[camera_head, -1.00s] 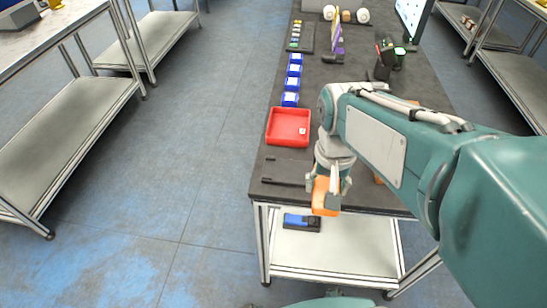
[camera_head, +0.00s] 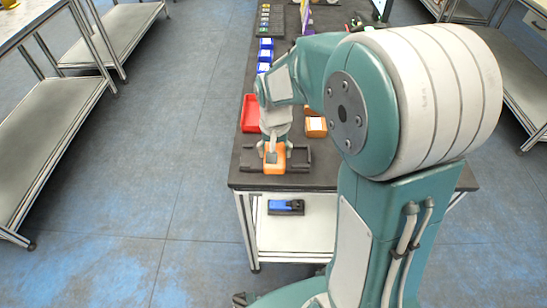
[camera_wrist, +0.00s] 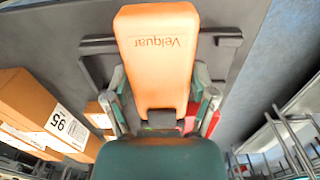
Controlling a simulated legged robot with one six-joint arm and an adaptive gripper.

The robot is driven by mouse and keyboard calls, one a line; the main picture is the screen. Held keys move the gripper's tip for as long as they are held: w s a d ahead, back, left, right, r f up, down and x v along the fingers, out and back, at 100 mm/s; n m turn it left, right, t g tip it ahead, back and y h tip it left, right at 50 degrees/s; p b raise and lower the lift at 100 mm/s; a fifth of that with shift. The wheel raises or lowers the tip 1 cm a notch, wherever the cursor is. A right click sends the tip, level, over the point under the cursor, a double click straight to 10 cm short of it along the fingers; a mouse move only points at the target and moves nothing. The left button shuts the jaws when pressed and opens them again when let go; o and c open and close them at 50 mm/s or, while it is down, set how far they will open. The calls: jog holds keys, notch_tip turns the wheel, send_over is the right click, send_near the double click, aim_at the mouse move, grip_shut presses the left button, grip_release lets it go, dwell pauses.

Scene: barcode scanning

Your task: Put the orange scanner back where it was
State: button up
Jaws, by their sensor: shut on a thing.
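The orange scanner (camera_head: 274,162) is at the near left end of the dark table, in front of my wrist. In the wrist view the scanner (camera_wrist: 157,60) fills the middle, with "Velquar" lettering on its face. My gripper (camera_head: 273,148) is shut on it; in the wrist view a grey finger of my gripper (camera_wrist: 162,102) lies along each side. A black holder (camera_head: 298,158) shows on both sides of the scanner. It also shows in the wrist view (camera_wrist: 98,46), partly hidden behind the scanner. I cannot tell whether the scanner touches it.
An orange box (camera_head: 315,128) stands right of my wrist; cartons (camera_wrist: 38,105) show left in the wrist view. A red tray (camera_head: 250,115) and blue bins (camera_head: 265,50) line the table's left side. A blue-black device (camera_head: 286,207) lies on the lower shelf.

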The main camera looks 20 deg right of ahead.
jog(key=shift+w+f, duration=0.2)
jog(key=shift+f, duration=0.05)
jog(key=shift+a+f, duration=0.1)
jog(key=shift+f, duration=1.45)
jog(key=o, duration=1.2)
jog(key=shift+f, duration=0.1)
